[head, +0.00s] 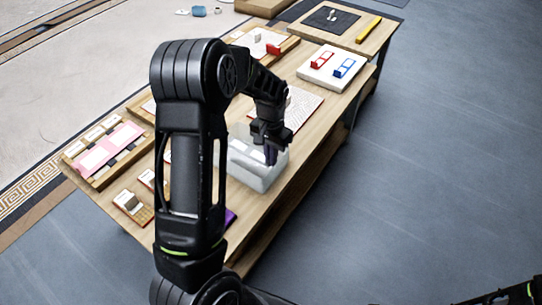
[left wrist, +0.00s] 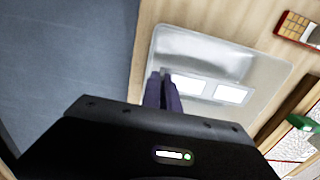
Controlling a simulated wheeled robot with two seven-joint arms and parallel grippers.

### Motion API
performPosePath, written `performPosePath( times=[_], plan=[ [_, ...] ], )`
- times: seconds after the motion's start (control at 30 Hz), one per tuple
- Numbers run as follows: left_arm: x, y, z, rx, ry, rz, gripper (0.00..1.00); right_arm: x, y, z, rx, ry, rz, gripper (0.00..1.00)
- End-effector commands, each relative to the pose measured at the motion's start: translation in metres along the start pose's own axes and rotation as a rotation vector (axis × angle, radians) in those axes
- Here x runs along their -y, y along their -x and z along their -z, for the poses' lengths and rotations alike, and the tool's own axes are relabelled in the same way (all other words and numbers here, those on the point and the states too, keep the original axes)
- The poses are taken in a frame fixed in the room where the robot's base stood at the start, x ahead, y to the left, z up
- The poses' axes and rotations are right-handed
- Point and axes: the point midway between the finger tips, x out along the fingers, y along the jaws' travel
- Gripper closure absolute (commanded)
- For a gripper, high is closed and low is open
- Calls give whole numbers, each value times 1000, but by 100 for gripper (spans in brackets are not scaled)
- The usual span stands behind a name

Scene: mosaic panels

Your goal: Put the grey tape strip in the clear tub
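The clear tub (head: 262,181) stands near the table's right edge, in the middle of the head view. It also shows in the left wrist view (left wrist: 270,66), with two pale white rectangles (left wrist: 232,94) in it. My left gripper (head: 271,156) points down over the tub, its purple fingertips at or inside the opening. In the left wrist view its fingers (left wrist: 163,92) are close together, and I see nothing between them. I cannot make out a grey tape strip for certain in either view. My right gripper is not in view; only a dark piece of my right arm shows at the bottom right corner.
The wooden table (head: 318,118) holds a pink panel (head: 110,147) in a wooden frame at the left. A white board (head: 336,68) with red and blue pieces lies beyond the tub. A second table (head: 378,43) bears a yellow bar (head: 368,30). Floor right of the table is clear.

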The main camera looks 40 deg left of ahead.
Motion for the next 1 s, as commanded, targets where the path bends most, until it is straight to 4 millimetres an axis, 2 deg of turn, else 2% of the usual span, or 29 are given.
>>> performPosePath(
  times=[0.37, 0.4, 0.47, 0.7, 0.87, 1.0],
  plan=[
    [0, -8, 0, 0, 0, 0, 100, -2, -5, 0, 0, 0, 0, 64],
    [0, -8, 0, 0, 0, 0, 93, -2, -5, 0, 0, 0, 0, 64],
    [0, -8, 0, 0, 0, 0, 88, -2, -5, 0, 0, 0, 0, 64],
    [0, -8, 0, 0, 0, 0, 87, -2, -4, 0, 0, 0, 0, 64],
    [0, 1, 0, -1, 0, 0, 87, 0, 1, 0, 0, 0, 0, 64],
    [0, 17, 1, -3, 0, 0, 87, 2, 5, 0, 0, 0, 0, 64]
  ],
)
